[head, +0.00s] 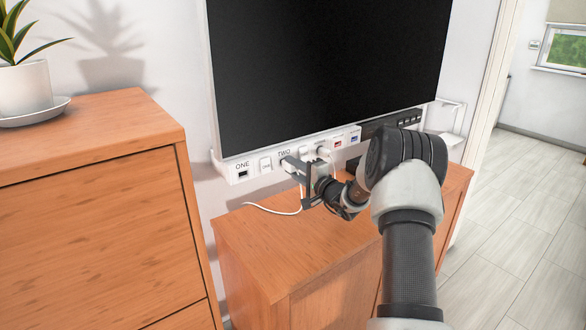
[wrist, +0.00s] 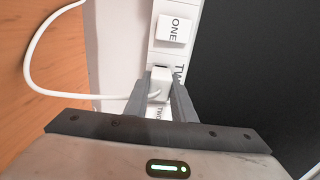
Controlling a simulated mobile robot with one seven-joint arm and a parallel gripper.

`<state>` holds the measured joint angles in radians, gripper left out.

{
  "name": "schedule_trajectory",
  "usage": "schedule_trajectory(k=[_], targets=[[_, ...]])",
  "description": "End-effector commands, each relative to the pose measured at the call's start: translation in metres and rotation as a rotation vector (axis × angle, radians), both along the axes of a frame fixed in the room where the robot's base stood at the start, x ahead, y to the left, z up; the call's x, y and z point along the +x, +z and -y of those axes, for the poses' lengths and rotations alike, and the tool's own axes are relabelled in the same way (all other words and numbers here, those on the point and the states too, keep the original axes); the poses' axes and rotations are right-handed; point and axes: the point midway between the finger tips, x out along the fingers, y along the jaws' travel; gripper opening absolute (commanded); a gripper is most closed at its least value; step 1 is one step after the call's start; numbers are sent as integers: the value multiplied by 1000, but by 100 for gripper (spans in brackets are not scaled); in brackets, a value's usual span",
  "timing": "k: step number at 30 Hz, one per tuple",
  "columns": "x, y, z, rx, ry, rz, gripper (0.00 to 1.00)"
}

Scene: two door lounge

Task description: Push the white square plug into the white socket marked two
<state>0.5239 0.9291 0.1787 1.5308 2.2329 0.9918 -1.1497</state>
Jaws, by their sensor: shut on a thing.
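My gripper (wrist: 160,88) is shut on the white square plug (wrist: 158,75) in the wrist view, one finger on each side of it. A white cable (wrist: 35,43) runs from the plug and loops to the left. In the head view my gripper (head: 298,173) is at the white socket strip under the screen, by the label TWO (head: 284,153). The fingers mostly hide the plug and the socket marked two there. In the wrist view the plug overlaps the strip beside a partly hidden TWO label (wrist: 180,74). I cannot tell how deep the plug sits.
The strip also has a socket marked ONE (head: 242,173) at left, and red (head: 338,142) and blue (head: 354,138) sockets at right. The large dark screen (head: 325,65) is just above. A wooden cabinet (head: 265,245) lies below, and a taller one (head: 90,210) at left.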

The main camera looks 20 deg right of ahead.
Motion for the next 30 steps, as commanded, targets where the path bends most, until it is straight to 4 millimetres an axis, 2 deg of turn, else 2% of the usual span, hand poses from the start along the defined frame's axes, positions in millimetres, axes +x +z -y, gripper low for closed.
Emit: schedule_trajectory(k=[12, 13, 16, 26, 30], targets=[[8, -1, -3, 0, 1, 0, 0], [8, 0, -3, 0, 0, 0, 28], [8, 0, -3, 0, 0, 0, 45], [6, 0, -2, 0, 0, -1, 45], [-8, 0, 4, -1, -1, -2, 45]])
